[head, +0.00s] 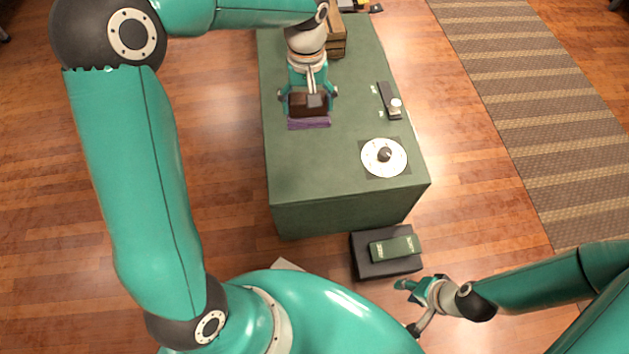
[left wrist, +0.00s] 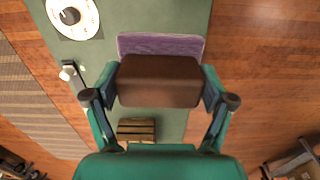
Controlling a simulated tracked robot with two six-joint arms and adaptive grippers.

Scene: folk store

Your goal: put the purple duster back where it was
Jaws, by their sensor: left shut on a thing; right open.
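The purple duster has a brown block on top and a purple pad under it (head: 309,123). My left gripper (head: 309,97) is shut on the brown block, one finger on each side, over the middle-left part of the green table (head: 320,180). In the left wrist view the brown block (left wrist: 160,82) sits between the fingers, with the purple pad (left wrist: 160,44) showing beyond it. I cannot tell whether the pad touches the table. My right gripper (head: 407,307) is open and empty, low at the right, off the table near the floor box.
A white dial (head: 371,163) lies at the table's near right, with a dark lever panel (head: 385,94) behind it. A wooden crate (head: 338,42) stands at the far end. A dark box with a green pedal (head: 394,249) is on the floor in front. The table's near left is clear.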

